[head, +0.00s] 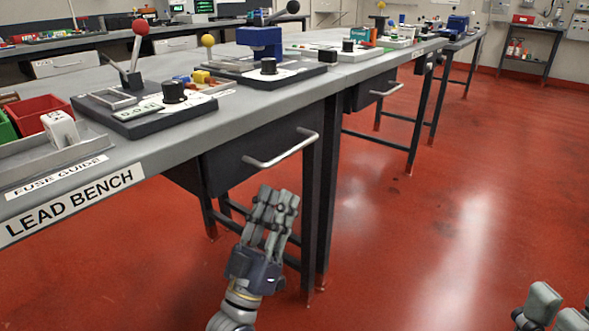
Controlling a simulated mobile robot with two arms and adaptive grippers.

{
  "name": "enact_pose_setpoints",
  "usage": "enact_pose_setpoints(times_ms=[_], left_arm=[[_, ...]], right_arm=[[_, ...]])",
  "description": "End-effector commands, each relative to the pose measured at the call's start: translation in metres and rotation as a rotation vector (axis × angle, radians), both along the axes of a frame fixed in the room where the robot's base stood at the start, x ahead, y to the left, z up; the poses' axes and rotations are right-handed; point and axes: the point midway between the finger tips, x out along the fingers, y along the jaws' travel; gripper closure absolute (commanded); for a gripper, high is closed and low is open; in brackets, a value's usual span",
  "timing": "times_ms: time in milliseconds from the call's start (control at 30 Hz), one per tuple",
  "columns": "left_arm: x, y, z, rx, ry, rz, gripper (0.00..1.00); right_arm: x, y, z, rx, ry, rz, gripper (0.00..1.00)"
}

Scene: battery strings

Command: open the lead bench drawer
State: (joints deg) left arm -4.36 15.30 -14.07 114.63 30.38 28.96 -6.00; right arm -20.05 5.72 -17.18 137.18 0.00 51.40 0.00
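The lead bench (150,168) is a grey-topped table at the left, with a LEAD BENCH label on its edge. Its dark drawer (236,152) hangs under the top and looks shut. A silver bar handle (283,152) stands out from the drawer front. My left gripper (274,197) is below the handle, fingers pointing up, apart from handle and drawer. Nothing shows between its fingers; their spread is hard to judge from this angle. My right gripper (556,306) is at the bottom right corner, cut off by the frame, far from the drawer.
Dark bench legs (321,205) stand just right of my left gripper. Another bench drawer (375,90) is farther back. A lever device (140,100), a blue press (262,45) and a red bin (45,112) sit on top. The red floor (440,200) at the right is clear.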

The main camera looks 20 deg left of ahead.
Motion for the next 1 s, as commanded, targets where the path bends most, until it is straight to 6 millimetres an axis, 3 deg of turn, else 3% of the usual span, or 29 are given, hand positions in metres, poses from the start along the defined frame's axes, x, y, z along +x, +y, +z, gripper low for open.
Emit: enact_pose_setpoints(times_ms=[167,600,1000], left_arm=[[0.006,-0.001,0.012,-0.006,-0.014,-0.001,0.70],[0.058,-0.009,0.061,-0.006,-0.011,-0.002,0.70],[0.076,-0.012,0.077,-0.003,-0.007,-0.001,0.70]], right_arm=[[-0.004,-0.001,0.000,0.004,-0.011,0.001,0.60],[-0.003,-0.001,-0.008,0.003,-0.012,0.000,0.60],[-0.001,0.000,-0.007,-0.001,-0.018,0.000,0.60]])
